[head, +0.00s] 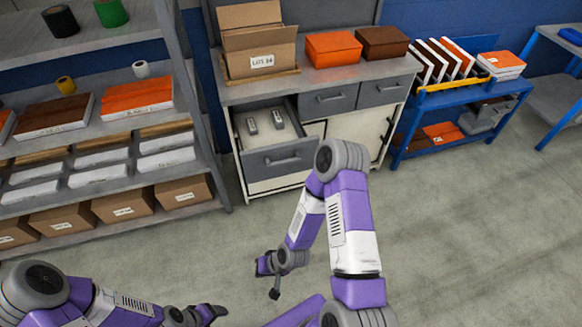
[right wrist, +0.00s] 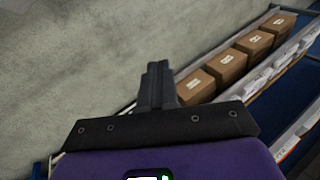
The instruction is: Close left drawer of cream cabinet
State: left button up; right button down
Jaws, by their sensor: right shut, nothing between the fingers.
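The cream cabinet (head: 262,186) has a grey top and grey drawer fronts. Its left drawer (head: 258,162) is pulled well out, with a bar handle on the front and two small grey items (head: 252,125) inside. The drawer beside it is shut. My right gripper (head: 266,267) is low over the floor in front of the cabinet, apart from the drawer. In the right wrist view its fingers (right wrist: 156,86) are together and empty, toward the floor and shelf boxes. My left gripper (head: 215,311) is at the bottom edge, far from the drawer; its fingers are too small to read.
An open carton (head: 258,58), an orange box (head: 333,48) and a brown box (head: 382,42) stand on the cabinet. A grey shelf rack (head: 214,165) is close on the left. A blue cart (head: 408,125) stands on the right. Floor before the cabinet is clear.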

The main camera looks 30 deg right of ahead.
jog(key=w+d+f+m+t+b, duration=0.35)
jog(key=w+m+t, duration=0.2)
jog(key=w, duration=0.35)
jog(key=w+d+r+m+t+h+b, duration=0.25)
jog(key=w+d+m+t+h, duration=0.2)
jog(key=d, duration=0.55)
jog(key=w+d+r+m+t+h+b, duration=0.2)
jog(key=w+d+m+t+h+b, duration=0.15)
jog(key=d+m, duration=0.4)
jog(key=shift+n+t+h, duration=0.35)
jog(key=shift+n+h, duration=0.05)
jog(key=shift+n, duration=0.45)
jog(key=shift+s+d+b+x, duration=0.1)
jog(key=shift+d+b+x, duration=0.25)
jog(key=shift+x, duration=2.05)
jog(key=shift+s+d+b+x, duration=0.1)
jog(key=shift+d+b+x, duration=0.25)
jog(key=shift+x, duration=2.05)
jog(key=shift+d+b+x, duration=0.2)
jog(key=shift+b+x, duration=0.3)
jog(key=shift+x, duration=1.9)
jog(key=shift+r, duration=0.15)
